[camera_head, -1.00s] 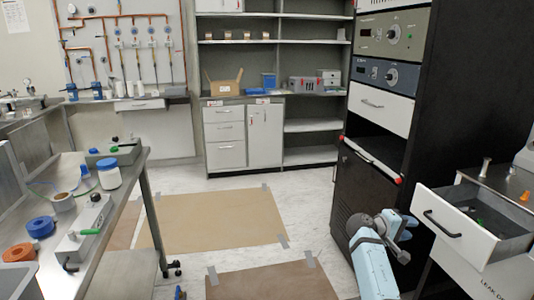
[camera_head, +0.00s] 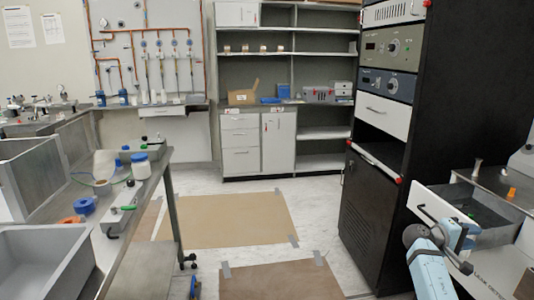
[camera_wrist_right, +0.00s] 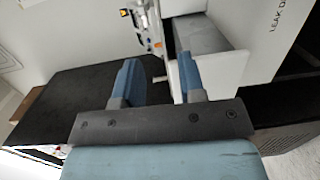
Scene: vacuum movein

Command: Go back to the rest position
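My right gripper (camera_head: 458,238) shows at the lower right of the head view, at the end of my light-blue arm. It overlaps the front of the pulled-out white drawer (camera_head: 478,238) in that view; I cannot tell whether they touch. In the right wrist view my right gripper (camera_wrist_right: 158,68) has its two blue fingers apart with nothing held between them. The white drawer front (camera_wrist_right: 218,68) appears beyond the fingers there. My left gripper is not in view.
The black equipment rack (camera_head: 370,215) stands left of the drawer. A metal bench (camera_head: 150,200) with jars and tape rolls runs along the left, with a grey bin (camera_head: 45,237) in front. Tan (camera_head: 235,220) and brown (camera_head: 280,282) mats lie on open floor between.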

